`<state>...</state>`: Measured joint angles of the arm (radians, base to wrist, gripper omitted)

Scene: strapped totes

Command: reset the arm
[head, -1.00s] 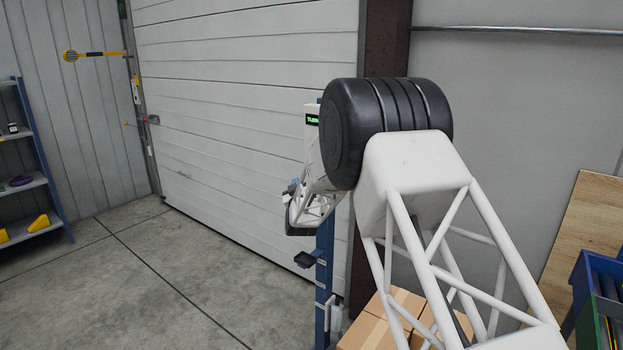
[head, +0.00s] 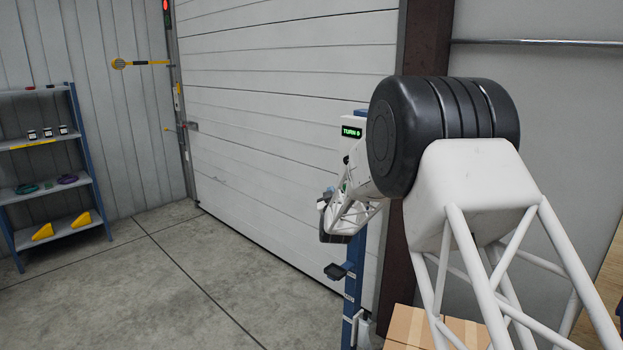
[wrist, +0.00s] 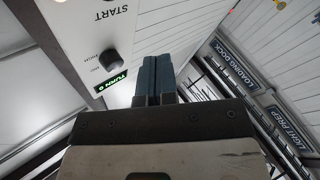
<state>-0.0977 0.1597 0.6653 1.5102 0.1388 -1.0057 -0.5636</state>
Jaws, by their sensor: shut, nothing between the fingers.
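My gripper (wrist: 153,66) is shut and empty in the wrist view, its dark blue-grey fingers together and pointing up in the picture. In the head view the same green display (head: 352,132) shows at the top of a blue post (head: 354,300). My arm reaches in front of that post, and its folded wrist end hangs just left of it. I cannot tell whether my gripper touches the panel.
A blue shelf unit (head: 93,187) with small items and yellow wedges stands at the left. A white sectional door (head: 290,80) fills the back wall. Cardboard boxes (head: 408,328) sit low beside the post, partly behind my arm. The concrete floor (head: 160,285) between shelf and post is clear.

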